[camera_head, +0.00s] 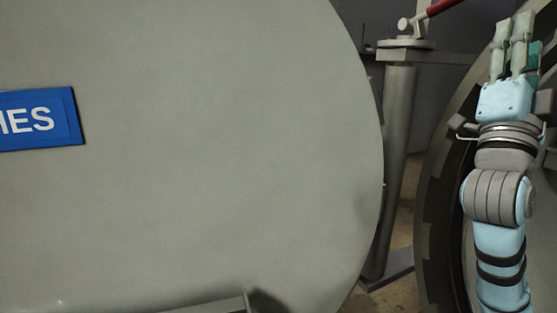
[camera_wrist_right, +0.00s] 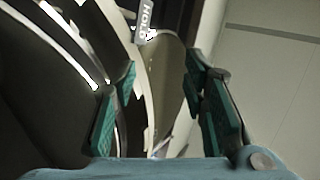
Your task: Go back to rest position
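My right gripper (camera_head: 515,40) is raised at the upper right of the head view, in front of the dark round opening of the autoclave. In the right wrist view the right gripper (camera_wrist_right: 160,85) shows its two green-padded fingers spread apart with nothing held between them. My left gripper is in neither view.
A large grey round door (camera_head: 230,160) with a blue sign (camera_head: 42,119) fills the left and middle. A grey post (camera_head: 395,160) with a red-handled lever (camera_head: 436,8) stands right of it. The autoclave's toothed rim (camera_head: 432,225) is close beside my right arm.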

